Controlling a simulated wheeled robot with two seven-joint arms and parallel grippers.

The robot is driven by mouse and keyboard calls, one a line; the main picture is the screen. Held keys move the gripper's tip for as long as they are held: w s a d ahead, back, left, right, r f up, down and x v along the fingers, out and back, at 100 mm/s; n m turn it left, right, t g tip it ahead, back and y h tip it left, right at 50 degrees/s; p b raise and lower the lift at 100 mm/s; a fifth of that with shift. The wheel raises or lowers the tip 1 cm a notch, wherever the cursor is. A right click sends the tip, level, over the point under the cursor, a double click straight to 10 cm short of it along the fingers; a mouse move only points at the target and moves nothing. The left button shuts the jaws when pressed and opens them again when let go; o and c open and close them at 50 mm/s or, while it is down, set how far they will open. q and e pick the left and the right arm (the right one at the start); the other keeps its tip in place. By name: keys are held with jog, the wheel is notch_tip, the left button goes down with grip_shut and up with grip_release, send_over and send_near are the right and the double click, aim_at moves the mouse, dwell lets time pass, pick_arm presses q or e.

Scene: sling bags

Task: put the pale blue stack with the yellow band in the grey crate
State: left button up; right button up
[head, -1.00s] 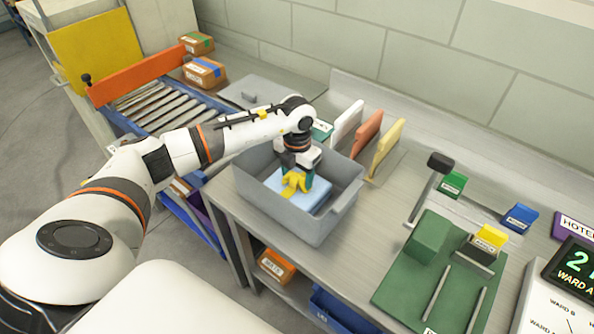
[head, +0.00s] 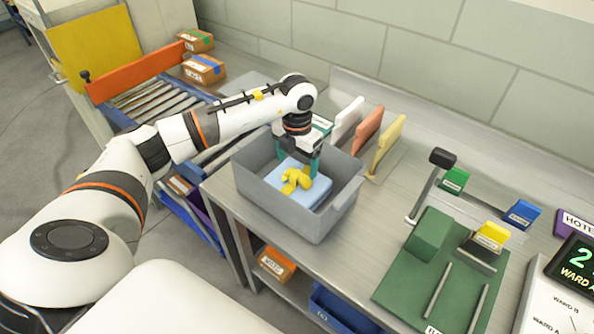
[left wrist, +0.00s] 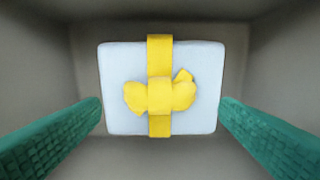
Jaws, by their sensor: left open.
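The pale blue stack (head: 318,192) with its yellow band (head: 297,181) lies flat on the floor of the grey crate (head: 278,211). In the left wrist view the stack (left wrist: 115,75) shows from above, with the knotted yellow band (left wrist: 160,95) across its middle. My left gripper (head: 300,167) is open above the stack, inside or just over the crate's opening. Its green fingers stand apart on either side in the left wrist view and hold nothing. My right gripper is not in view.
White, red and yellow upright dividers (head: 368,131) stand behind the crate. A green board (head: 405,290) with a block and rails lies to the right. A roller conveyor (head: 150,100) and brown boxes (head: 205,69) are at the left. The bench between crate and board is clear.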

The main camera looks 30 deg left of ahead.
pick_arm(q)
notch_tip(320, 180, up, 8)
jog(key=b, duration=0.2)
jog(key=shift+r, duration=0.2)
dwell(0.4)
